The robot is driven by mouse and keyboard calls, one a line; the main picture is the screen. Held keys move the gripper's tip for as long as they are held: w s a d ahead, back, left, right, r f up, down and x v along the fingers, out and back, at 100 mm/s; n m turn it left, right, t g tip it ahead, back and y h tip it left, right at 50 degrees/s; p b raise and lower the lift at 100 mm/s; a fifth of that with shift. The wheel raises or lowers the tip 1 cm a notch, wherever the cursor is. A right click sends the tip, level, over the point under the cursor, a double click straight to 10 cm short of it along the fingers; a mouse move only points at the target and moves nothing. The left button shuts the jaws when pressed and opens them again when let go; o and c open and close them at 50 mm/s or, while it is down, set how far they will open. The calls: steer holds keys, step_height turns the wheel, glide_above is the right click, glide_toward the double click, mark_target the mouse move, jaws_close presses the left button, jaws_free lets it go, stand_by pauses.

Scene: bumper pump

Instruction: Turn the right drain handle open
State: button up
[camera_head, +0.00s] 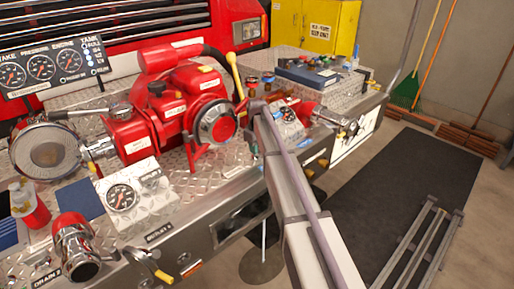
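A lever with a yellow grip (158,268) sticks out from the front panel at the lower left, near a drain label (47,272). At the right end of the bumper, a small yellow piece (322,162) shows on the front face below a chrome fitting (350,127); I cannot tell whether it is the right drain handle or how it is turned. My arm rises from the bottom and crosses the bumper's front. My gripper (257,107) is at its far end, beside the red pump's chrome outlet. Its fingers are too small and overlapped to read, and contact is unclear.
The red pump (135,135) and a gauge box (125,198) stand on the diamond-plate deck. A red-and-chrome outlet (75,245) projects at the lower left. An upright yellow lever (235,72) stands behind my gripper. The dark floor mat (400,180) at right is mostly clear.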

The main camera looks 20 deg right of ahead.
steer(key=shift+o, duration=0.8)
step_height(320, 180, up, 11)
steer(key=p, duration=1.1)
steer(key=shift+f, duration=0.1)
steer(key=s+a+m, duration=0.2)
steer(key=s+a, duration=0.1)
steer(key=s, duration=1.5)
steer(key=s+a+m, duration=0.3)
steer(key=s+a, duration=0.1)
steer(key=s, duration=1.4)
steer(key=shift+s+m, duration=0.3)
steer(key=shift+s, duration=0.1)
